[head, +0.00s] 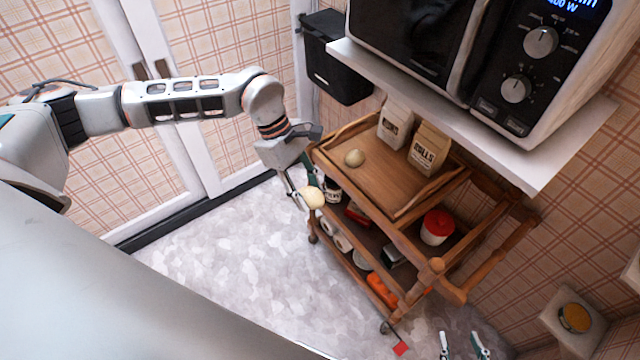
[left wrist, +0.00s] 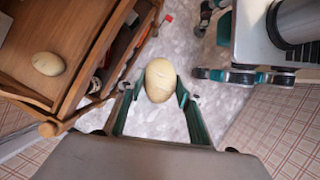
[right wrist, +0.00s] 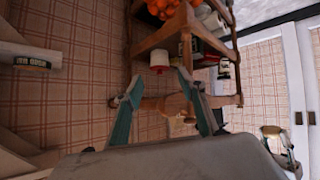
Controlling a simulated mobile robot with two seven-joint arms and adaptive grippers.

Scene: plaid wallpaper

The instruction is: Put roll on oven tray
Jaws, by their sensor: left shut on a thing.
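A pale roll (head: 313,197) is held between the fingers of my left gripper (head: 302,192), beside the left edge of the wooden trolley. In the left wrist view the roll (left wrist: 160,80) sits between the two green fingertips, above the floor. A second roll (head: 354,158) lies on the trolley's top board; it also shows in the left wrist view (left wrist: 48,63). My right gripper (head: 462,345) is open and empty at the bottom of the head view, low beside the trolley's handle end. The oven (head: 420,45) stands on a white shelf; no oven tray can be made out.
The wooden trolley (head: 330,150) carries two paper bags (head: 428,148) on top and a red-lidded pot (head: 436,227), jars and orange items below. The white shelf (head: 520,150) overhangs its far side. A black bin (head: 335,60) hangs on the wall. The floor (head: 230,260) at left is clear.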

